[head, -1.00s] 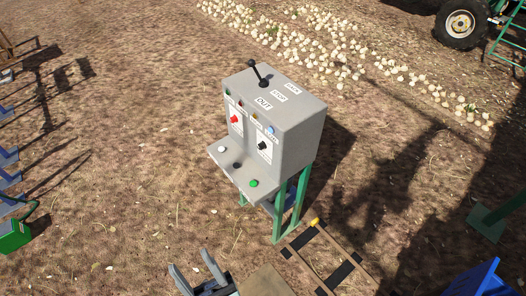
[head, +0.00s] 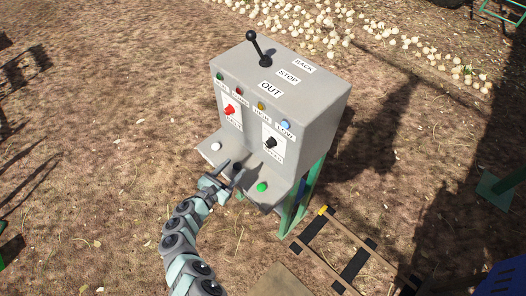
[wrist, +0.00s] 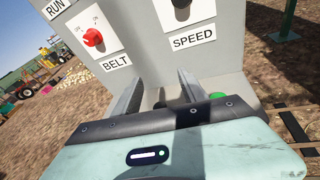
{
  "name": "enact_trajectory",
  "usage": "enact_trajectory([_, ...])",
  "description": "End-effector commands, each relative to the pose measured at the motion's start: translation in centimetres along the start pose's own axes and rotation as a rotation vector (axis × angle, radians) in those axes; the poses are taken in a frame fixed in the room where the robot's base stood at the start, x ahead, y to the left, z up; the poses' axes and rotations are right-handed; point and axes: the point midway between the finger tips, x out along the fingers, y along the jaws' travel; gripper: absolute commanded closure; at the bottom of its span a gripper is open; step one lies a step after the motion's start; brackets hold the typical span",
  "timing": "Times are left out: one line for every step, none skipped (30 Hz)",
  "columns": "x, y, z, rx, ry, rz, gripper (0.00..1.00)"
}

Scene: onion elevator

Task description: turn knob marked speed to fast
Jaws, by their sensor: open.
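The black speed knob (head: 271,142) sits on a white plate on the front of the grey control box (head: 310,105), above the SPEED label. In the wrist view the knob (wrist: 182,11) is cut off by the top edge, and its setting marks cannot be read. My gripper (head: 231,170) is open and empty, low in front of the panel, over the button shelf. In the wrist view its two fingers (wrist: 160,92) point toward the panel below the SPEED label (wrist: 194,38). They are apart from the knob, which is above and slightly right of them.
A red belt knob (head: 229,109) is left of the speed knob. The shelf holds a white button (head: 216,146) and a green button (head: 262,187). A black lever (head: 257,50) stands on top of the box. Onions (head: 340,38) lie behind on open ground.

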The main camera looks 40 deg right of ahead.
Motion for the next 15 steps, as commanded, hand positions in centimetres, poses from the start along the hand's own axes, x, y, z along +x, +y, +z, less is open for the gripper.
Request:
enact_trajectory([-0.1, -1.0, 1.7, -0.04, -0.068, -0.057, 0.5])
enact_trajectory([-0.3, -1.7, 3.0, -0.062, -0.107, -0.092, 0.5])
enact_trajectory([-0.5, -2.3, 4.5, -0.083, -0.15, -0.128, 0.5])
enact_trajectory([-0.7, -2.7, 5.4, -0.097, -0.176, -0.153, 0.5])
enact_trajectory([-1.0, -3.1, 6.2, -0.109, -0.198, -0.173, 0.5])
enact_trajectory([-1.1, -3.4, 6.9, -0.122, -0.218, -0.193, 0.5])
enact_trajectory([-1.2, -3.7, 7.3, -0.129, -0.23, -0.205, 0.5])
enact_trajectory([-1.2, -3.9, 7.6, -0.135, -0.239, -0.215, 0.5])
enact_trajectory([-1.0, -4.2, 8.0, -0.139, -0.247, -0.223, 0.5])
enact_trajectory([-0.8, -4.3, 8.1, -0.14, -0.25, -0.226, 0.5])
enact_trajectory([-0.5, -4.3, 8.3, -0.14, -0.251, -0.226, 0.5])
enact_trajectory([0.1, -4.5, 8.4, -0.139, -0.251, -0.226, 0.5])
enact_trajectory([0.6, -4.6, 8.5, -0.138, -0.25, -0.226, 0.5])
enact_trajectory([1.1, -4.7, 8.6, -0.138, -0.249, -0.225, 0.5])
enact_trajectory([1.8, -4.8, 8.7, -0.136, -0.248, -0.226, 0.5])
